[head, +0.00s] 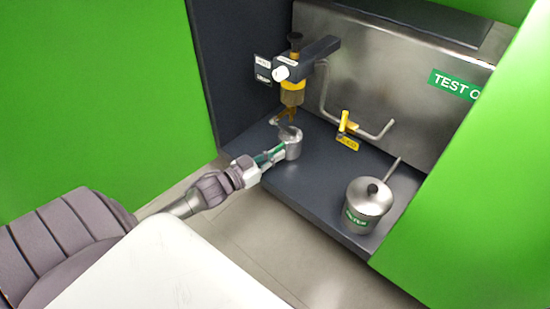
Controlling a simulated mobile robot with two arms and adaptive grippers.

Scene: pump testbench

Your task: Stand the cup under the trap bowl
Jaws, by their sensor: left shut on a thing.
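The small metal cup (293,146) is at the front left of the dark bench shelf. My left gripper (279,152) reaches in from the lower left and is shut on the cup's near side. The cup looks upright; I cannot tell whether its base touches the shelf. The trap bowl (292,96) is amber and hangs from a dark bracket above the cup. A brownish piece below the bowl comes down to just behind the cup's rim. My right gripper is not in view.
A lidded metal pot (368,200) with a green label stands on the shelf (325,180) at the right. A yellow-handled valve (344,122) and a bent metal pipe (378,136) are behind. Green panels (480,190) flank the bay.

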